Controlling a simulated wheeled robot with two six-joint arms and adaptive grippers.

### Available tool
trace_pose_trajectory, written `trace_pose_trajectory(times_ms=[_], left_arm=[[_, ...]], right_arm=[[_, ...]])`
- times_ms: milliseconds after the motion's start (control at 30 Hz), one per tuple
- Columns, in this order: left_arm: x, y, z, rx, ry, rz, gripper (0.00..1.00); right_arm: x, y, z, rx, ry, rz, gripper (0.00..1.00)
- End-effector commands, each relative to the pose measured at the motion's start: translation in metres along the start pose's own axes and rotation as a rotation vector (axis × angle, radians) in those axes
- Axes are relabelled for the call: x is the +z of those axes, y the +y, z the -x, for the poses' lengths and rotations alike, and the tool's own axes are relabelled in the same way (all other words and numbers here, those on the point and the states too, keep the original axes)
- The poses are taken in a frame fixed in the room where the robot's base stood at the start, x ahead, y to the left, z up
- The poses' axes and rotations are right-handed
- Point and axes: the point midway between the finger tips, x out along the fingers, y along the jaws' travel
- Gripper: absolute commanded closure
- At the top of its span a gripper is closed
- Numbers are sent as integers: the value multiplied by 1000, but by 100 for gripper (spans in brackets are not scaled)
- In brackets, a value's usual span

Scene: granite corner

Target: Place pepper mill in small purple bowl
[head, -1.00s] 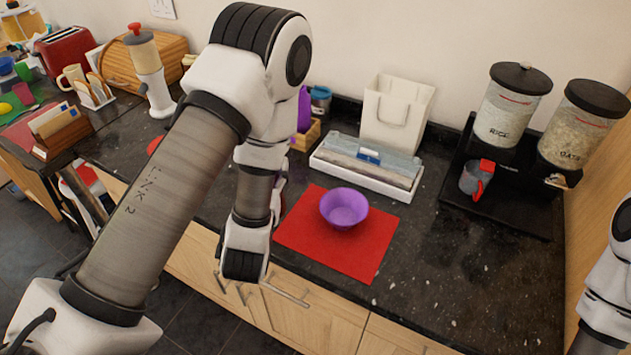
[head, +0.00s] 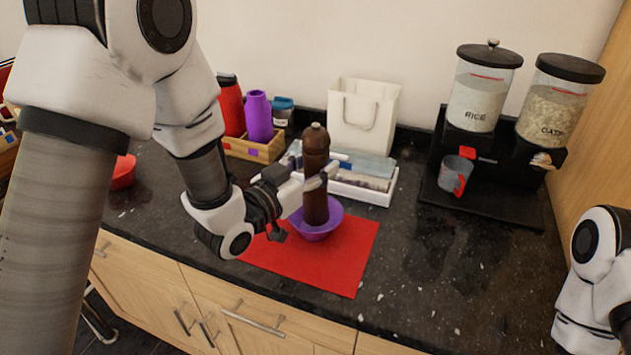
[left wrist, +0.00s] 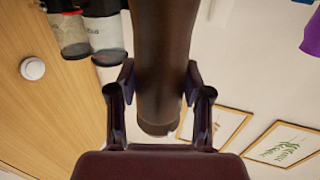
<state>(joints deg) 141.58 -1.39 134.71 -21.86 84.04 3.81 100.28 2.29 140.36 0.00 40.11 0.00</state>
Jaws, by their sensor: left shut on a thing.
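The dark brown pepper mill (head: 316,150) stands upright over the small purple bowl (head: 317,234), with its lower end within the bowl's rim. I cannot tell whether its base touches the bowl's bottom. My left gripper (head: 318,182) is shut around the mill's middle from the left. In the left wrist view the mill (left wrist: 165,50) is between both fingers of this gripper (left wrist: 158,85). The bowl sits on a red mat (head: 345,262). My right arm shows at the right edge, but its gripper is out of view.
Behind the bowl lie a white tray (head: 365,193) with boxes and a white paper bag (head: 362,115). A wooden box (head: 255,150) holds a purple bottle (head: 258,117). Dispensers (head: 475,95) and a grey-red mug (head: 455,174) stand right. Counter between mat and dispensers is clear.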

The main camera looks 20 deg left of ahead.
Motion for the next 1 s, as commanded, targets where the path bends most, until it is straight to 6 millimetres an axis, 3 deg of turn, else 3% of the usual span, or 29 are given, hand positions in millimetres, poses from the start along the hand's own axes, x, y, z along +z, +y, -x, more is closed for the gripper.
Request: trace_pose_trajectory(times_ms=[133, 467, 500, 567, 933, 1000], left_arm=[[25, 0, 0, 0, -1, 1, 96], [31, 0, 0, -1, 1, 0, 96], [31, 0, 0, -1, 0, 0, 47], [30, 0, 0, -1, 0, 0, 26], [24, 0, 0, -1, 0, 0, 26], [28, -1, 8, -4, -1, 1, 26]], right_arm=[[0, 0, 1, 0, -1, 0, 60], [0, 0, -3, 0, -1, 0, 60], [0, 0, -3, 0, -1, 0, 60], [0, 0, -2, 0, -1, 0, 60], [0, 0, 3, 0, -1, 0, 60], [0, 0, -2, 0, 0, 0, 60]])
